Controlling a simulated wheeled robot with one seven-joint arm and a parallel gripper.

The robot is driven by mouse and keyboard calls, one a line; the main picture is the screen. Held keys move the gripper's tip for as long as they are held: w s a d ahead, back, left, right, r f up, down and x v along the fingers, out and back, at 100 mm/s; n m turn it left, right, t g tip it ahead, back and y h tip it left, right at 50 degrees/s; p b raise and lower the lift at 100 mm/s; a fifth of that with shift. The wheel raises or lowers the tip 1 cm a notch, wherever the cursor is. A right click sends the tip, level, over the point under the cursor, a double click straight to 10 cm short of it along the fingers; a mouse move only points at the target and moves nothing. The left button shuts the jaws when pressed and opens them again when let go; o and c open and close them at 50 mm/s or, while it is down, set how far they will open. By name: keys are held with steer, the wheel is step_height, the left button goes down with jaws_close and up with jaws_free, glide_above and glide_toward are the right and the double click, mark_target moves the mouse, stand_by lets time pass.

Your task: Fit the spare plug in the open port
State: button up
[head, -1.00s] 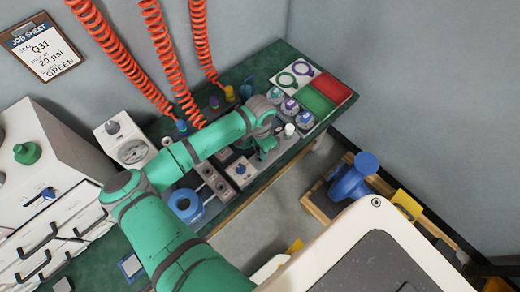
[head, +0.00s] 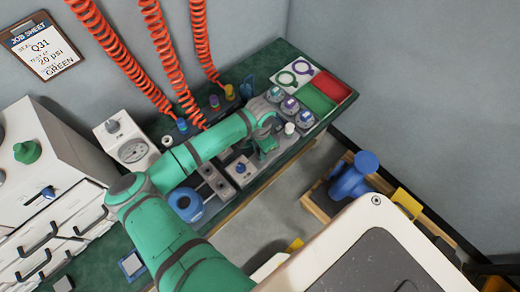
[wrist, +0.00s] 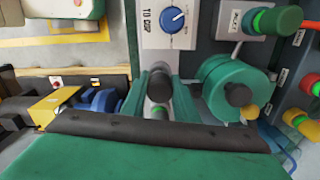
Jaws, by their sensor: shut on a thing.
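My gripper (wrist: 160,98) has its two green fingers closed on a dark grey cylindrical plug (wrist: 160,85), seen in the wrist view. A paler part with a green patch shows below the plug, partly hidden by my palm. In the head view my gripper (head: 266,143) is low over the bench, right of a pale block with a blue knob (head: 240,167). That block (wrist: 167,38), with a label, is just above the plug in the wrist view. A round teal body (wrist: 215,82) with a dark nub is right of my fingers. I cannot make out the open port.
A white plug-like piece (head: 289,128) and capped round pieces stand right of my gripper. Green and red trays (head: 333,88) lie at the bench's far end. A blue ring-shaped thing (head: 186,203) is nearer. Orange coiled hoses (head: 166,55) hang behind.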

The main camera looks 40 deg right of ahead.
steer(key=shift+f, duration=0.65)
steer(key=o, duration=1.2)
step_height(320, 180, up, 11)
steer(key=shift+f, duration=0.1)
